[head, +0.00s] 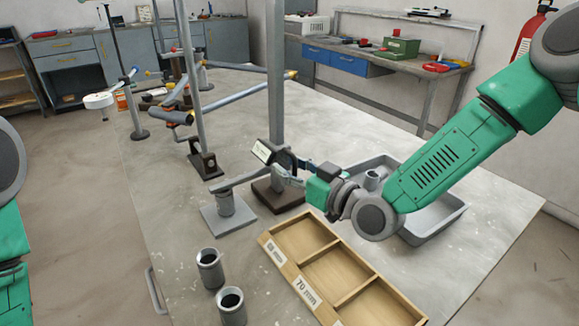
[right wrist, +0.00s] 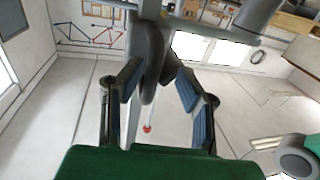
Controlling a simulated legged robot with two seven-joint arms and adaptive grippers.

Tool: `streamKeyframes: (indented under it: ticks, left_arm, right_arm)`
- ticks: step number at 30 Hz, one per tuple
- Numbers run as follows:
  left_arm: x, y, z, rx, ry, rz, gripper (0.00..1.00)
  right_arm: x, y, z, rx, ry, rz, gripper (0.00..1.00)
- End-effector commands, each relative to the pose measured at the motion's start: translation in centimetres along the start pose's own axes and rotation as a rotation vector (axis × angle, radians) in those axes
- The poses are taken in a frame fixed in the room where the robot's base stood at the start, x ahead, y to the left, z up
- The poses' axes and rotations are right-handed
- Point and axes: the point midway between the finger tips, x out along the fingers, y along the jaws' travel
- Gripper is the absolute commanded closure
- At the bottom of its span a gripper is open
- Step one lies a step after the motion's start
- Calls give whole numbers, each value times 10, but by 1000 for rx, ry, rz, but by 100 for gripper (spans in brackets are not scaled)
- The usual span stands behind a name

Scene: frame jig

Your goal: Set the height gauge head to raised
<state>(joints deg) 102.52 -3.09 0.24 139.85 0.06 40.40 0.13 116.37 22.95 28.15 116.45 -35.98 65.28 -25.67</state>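The height gauge stands on the table, with a dark base (head: 278,198) and a tall grey column (head: 276,70). Its head (head: 262,151), dark with a pale display, sits low on the column. My right gripper (head: 287,172) is at the head's right side, close to the column. In the right wrist view my right gripper (right wrist: 157,88) has its blue-padded fingers apart, with a dark grey part (right wrist: 149,62) of the gauge between them, nearer the left finger. A gap shows at the right finger. My left gripper is outside the head view.
A post on a flat grey plate (head: 239,221) stands left of the gauge base. Two grey tubes (head: 209,268) (head: 231,304) stand at the front. A wooden divided tray (head: 338,300) and a grey tray (head: 450,212) lie near my right arm. A bar frame jig (head: 196,90) stands behind, left.

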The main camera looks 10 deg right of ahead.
Motion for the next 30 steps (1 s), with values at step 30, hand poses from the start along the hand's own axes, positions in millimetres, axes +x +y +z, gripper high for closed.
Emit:
streamKeyframes:
  ticks: [30]
  left_arm:
    - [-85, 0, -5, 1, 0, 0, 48]
  right_arm:
    - [-6, 2, -147, -1, 7, 3, 100]
